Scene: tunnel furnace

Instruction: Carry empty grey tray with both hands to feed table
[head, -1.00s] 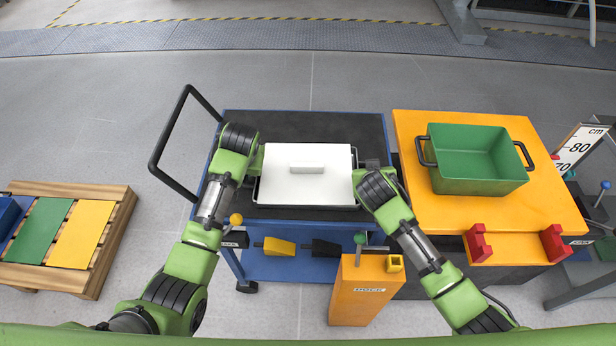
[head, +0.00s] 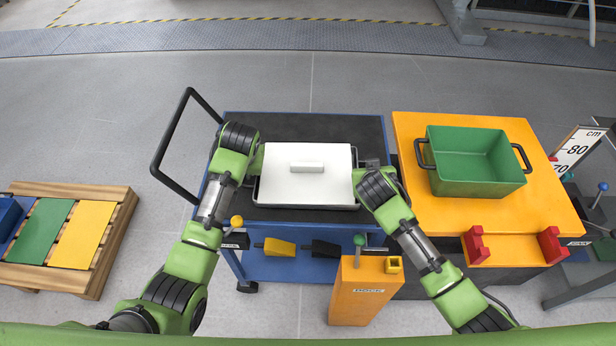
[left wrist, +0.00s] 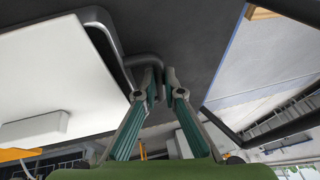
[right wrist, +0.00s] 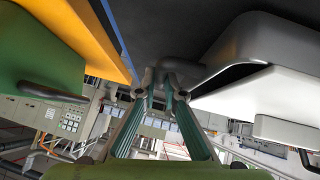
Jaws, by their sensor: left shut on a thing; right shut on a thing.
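A grey tray (head: 307,207) with a flat white lid-like plate (head: 330,185) on it is over the dark top of a blue cart. The white plate has a raised block in its middle and hides the tray's inside. My left gripper (head: 257,163) is shut on the tray's left handle, whose grey bar (left wrist: 145,62) shows between the fingertips (left wrist: 160,84) in the left wrist view. My right gripper (head: 358,172) is shut on the right handle (right wrist: 182,68); its fingertips (right wrist: 162,88) show in the right wrist view. I cannot tell whether the tray touches the cart top.
The blue cart (head: 310,125) has a black push bar at left. An orange-yellow table (head: 415,130) close at right bears a green bin (head: 475,185) and red blocks (head: 476,245). An orange dock post (head: 365,295) stands in front. A wooden pallet (head: 115,240) lies left. Floor behind is clear.

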